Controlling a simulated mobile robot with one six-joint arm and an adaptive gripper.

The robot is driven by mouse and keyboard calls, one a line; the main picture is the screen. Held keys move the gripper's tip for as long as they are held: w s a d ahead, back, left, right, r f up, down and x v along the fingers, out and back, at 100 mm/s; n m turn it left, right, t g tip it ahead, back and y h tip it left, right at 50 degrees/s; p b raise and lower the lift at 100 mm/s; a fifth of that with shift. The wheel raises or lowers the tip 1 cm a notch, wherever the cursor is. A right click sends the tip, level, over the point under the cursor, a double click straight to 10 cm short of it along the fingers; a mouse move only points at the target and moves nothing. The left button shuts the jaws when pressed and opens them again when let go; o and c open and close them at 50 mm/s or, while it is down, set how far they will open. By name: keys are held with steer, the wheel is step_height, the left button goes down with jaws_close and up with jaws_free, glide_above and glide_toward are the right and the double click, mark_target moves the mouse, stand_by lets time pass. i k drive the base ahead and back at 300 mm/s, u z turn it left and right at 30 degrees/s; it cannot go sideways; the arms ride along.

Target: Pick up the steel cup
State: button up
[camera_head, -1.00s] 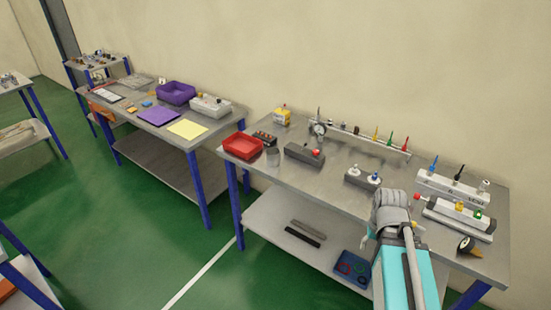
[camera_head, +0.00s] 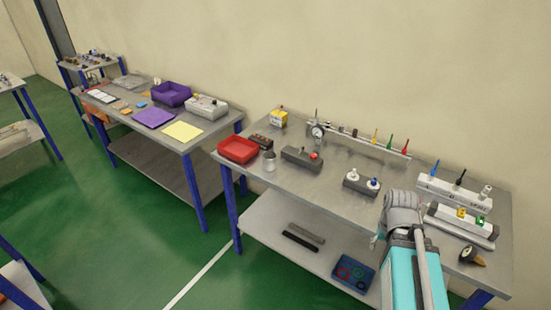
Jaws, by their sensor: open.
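The steel cup (camera_head: 269,163) is a small grey cylinder standing upright on the near workbench (camera_head: 310,205), close to its front edge. It stands just right of the red tray (camera_head: 238,149) and left of a dark grey block. My gripper (camera_head: 376,240) shows only in part at the left of my arm's wrist, near the bench's front edge. It is open and well to the right of the cup, apart from it. My wrist hides most of the gripper.
A valve rail (camera_head: 365,137) runs along the back. The bench middle is mostly clear. A blue tray (camera_head: 352,272) lies on the lower shelf.

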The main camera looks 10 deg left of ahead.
mark_target(269, 157)
steer(key=i, duration=0.85)
steer(key=u, duration=0.05)
